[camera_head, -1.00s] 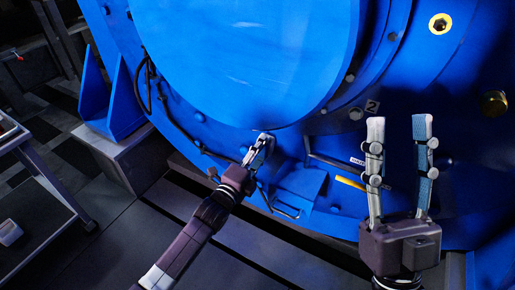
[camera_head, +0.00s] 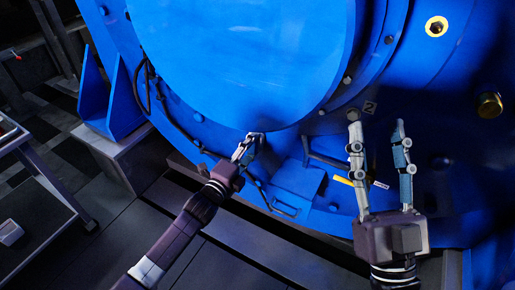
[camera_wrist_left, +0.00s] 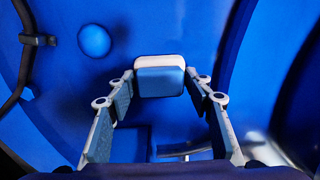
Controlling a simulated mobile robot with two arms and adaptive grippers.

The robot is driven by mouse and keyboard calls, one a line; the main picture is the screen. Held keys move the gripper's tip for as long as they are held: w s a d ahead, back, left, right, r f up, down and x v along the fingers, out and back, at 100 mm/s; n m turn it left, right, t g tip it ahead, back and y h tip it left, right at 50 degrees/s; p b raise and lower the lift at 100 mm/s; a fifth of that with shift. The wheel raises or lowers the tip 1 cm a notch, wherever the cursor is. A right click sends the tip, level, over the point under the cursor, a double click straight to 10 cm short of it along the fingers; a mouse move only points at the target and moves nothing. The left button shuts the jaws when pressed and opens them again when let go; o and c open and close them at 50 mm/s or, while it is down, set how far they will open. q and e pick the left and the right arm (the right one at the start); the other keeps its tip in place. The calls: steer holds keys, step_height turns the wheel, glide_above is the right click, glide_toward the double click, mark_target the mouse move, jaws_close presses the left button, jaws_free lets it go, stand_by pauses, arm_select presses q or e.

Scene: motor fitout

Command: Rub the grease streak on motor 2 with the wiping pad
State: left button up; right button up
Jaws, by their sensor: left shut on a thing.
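My left gripper (camera_head: 252,140) is at the lower rim of the motor's round face. In the left wrist view it is shut on the wiping pad (camera_wrist_left: 160,80), a small block with a white back edge and a blue body. Whether the pad touches the motor cannot be told. Faint pale marks (camera_head: 245,28) show on the face; I cannot make out a clear grease streak. My right gripper (camera_head: 379,128) is open and empty, right of the left one.
A blue bracket (camera_head: 298,184) with a handle juts out below the motor face. A dark cable (camera_head: 150,90) runs along the left side. A cart (camera_head: 45,180) with a small white item (camera_head: 10,232) stands at lower left. A brass plug (camera_head: 489,105) sits at right.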

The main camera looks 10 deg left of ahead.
arm_select(q)
steer(key=a, duration=0.1)
steer(key=w+a, duration=0.1)
steer(key=a, duration=0.1)
steer(key=shift+w+a, duration=0.3)
steer(key=shift+a, duration=0.1)
steer(key=a, duration=0.1)
steer(key=w+a, duration=0.1)
steer(key=a, duration=0.1)
arm_select(e)
steer(key=shift+s+r, duration=0.1)
steer(key=shift+s, duration=0.05)
stand_by(0.3)
arm_select(q)
steer(key=p+v, duration=0.3)
steer(key=v, duration=0.3)
arm_select(e)
steer(key=w+f+g+h, duration=0.1)
steer(key=w+f+g, duration=0.1)
steer(key=f, duration=0.5)
steer(key=w+f+g+h, duration=0.1)
steer(key=w+f+g, duration=0.1)
steer(key=f+g, duration=0.3)
steer(key=shift+w+d+f+g+h, duration=0.25)
steer(key=shift+d+f+g+h, duration=0.05)
steer(key=shift+f, duration=1)
